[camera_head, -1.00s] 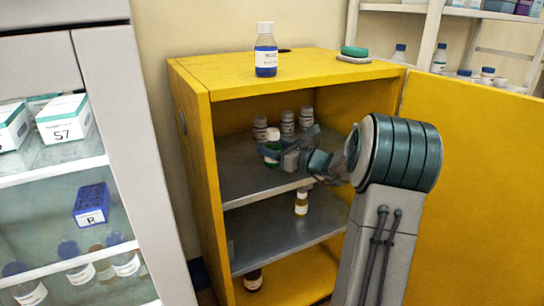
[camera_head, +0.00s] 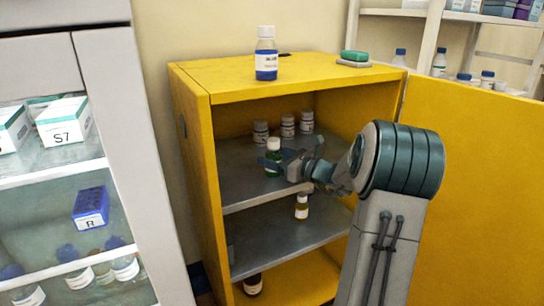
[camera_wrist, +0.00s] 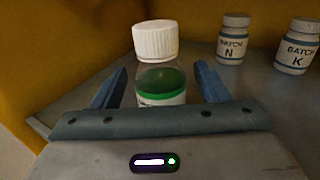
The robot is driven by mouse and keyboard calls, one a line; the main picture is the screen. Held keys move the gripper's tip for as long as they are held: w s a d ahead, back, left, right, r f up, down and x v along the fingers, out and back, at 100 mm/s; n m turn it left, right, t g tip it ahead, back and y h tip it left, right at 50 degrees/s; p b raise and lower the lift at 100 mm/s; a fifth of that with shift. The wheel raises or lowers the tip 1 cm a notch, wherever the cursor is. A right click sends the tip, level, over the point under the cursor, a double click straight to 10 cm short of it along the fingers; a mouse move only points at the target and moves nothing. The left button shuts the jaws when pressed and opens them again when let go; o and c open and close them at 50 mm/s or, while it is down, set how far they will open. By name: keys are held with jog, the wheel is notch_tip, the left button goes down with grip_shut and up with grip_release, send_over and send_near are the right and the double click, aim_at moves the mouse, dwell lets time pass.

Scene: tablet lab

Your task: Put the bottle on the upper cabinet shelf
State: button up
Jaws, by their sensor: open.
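A clear bottle with a white cap, green contents and a white label (camera_head: 273,152) stands upright on the upper shelf (camera_head: 240,185) of the yellow cabinet (camera_head: 205,150), near its front left. It also shows in the wrist view (camera_wrist: 155,60), between my gripper's blue fingers. My gripper (camera_head: 272,164) is open around the lower part of the bottle, with a finger on each side. In the wrist view my gripper (camera_wrist: 160,90) shows gaps between the fingers and the bottle. The bottle's base is hidden behind the gripper body.
Several white jars (camera_head: 288,126) stand behind on the upper shelf; the wrist view shows jars N (camera_wrist: 233,40) and K (camera_wrist: 298,47). The open door (camera_head: 480,180) is at right. A blue-liquid bottle (camera_head: 266,55) stands on top.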

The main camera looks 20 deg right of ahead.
jog(key=p+v, duration=0.2)
jog(key=v, duration=0.9)
jog(key=s+a+n+g, duration=0.1)
jog(key=a+n+g, duration=0.1)
jog(key=a, duration=0.2)
jog(key=s+a+f+n+g+y, duration=0.1)
jog(key=a+n+g, duration=0.1)
jog(key=a, duration=0.3)
jog(key=a+f+n+g+y, duration=0.1)
jog(key=a+n+g, duration=0.2)
jog(key=a, duration=0.2)
jog(key=shift+s+a+f+n, duration=0.1)
jog(key=shift+s+a+n, duration=0.2)
jog(key=shift+s, duration=0.1)
jog(key=s+a+f+n+g+h, duration=0.45)
jog(key=s+a+n+g, duration=0.35)
jog(key=s+a+n, duration=0.35)
jog(key=s+d+f+n+h, duration=0.1)
jog(key=s+n+h, duration=0.5)
jog(key=n, duration=0.5)
jog(key=s, duration=0.2)
jog(key=shift+s+d+f, duration=0.2)
jog(key=shift+s+d, duration=0.1)
jog(key=shift+d, duration=0.1)
